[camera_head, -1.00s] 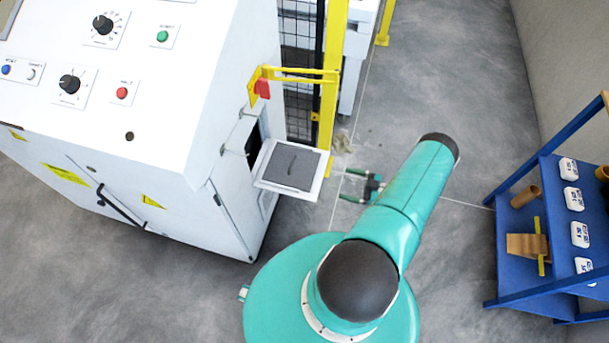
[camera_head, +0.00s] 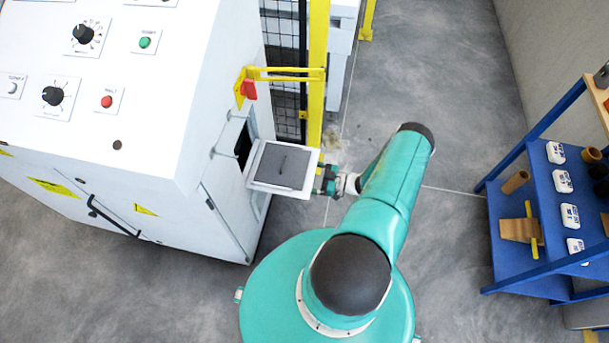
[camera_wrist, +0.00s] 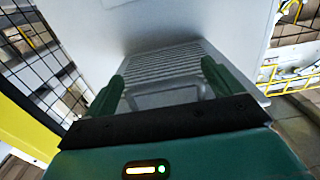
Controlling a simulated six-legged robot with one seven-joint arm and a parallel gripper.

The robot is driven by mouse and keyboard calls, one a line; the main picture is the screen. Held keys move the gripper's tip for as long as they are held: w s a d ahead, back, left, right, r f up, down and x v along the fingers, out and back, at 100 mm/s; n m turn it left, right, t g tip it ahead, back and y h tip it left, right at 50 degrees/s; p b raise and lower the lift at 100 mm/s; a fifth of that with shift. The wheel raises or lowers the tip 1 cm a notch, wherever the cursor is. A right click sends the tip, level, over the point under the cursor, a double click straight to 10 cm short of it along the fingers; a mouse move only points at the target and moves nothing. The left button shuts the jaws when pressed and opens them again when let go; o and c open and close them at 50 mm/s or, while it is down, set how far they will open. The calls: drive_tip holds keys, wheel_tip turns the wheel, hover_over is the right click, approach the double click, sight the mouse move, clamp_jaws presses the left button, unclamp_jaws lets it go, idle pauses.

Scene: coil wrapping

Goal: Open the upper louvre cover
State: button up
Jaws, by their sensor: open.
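The louvre cover (camera_head: 283,167) is a white-framed flap with a grey centre. It stands out from the side of the white cabinet, over a dark opening (camera_head: 243,146). My gripper (camera_head: 322,180) is open at the flap's right edge, and its fingertips are partly hidden there. In the wrist view a grey slatted louvre panel (camera_wrist: 165,62) lies ahead, between and beyond my two spread green fingers (camera_wrist: 162,80). I cannot tell whether the fingers touch it.
A blue shelf rack (camera_head: 510,240) stands at the right.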

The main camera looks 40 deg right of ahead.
sight(298, 166)
drive_tip(key=shift+w+a, duration=0.45)
drive_tip(key=shift+w, duration=0.1)
drive_tip(key=c, duration=1.1)
drive_tip(key=shift+w+d+r+g+h, duration=0.1)
drive_tip(key=shift+r+g+h, duration=0.5)
drive_tip(key=shift+r, duration=0.85)
drive_tip(key=shift+d+r+g+h, duration=0.1)
drive_tip(key=shift+r+g+h, duration=0.45)
drive_tip(key=shift+r, duration=0.9)
drive_tip(key=shift+c, duration=0.2)
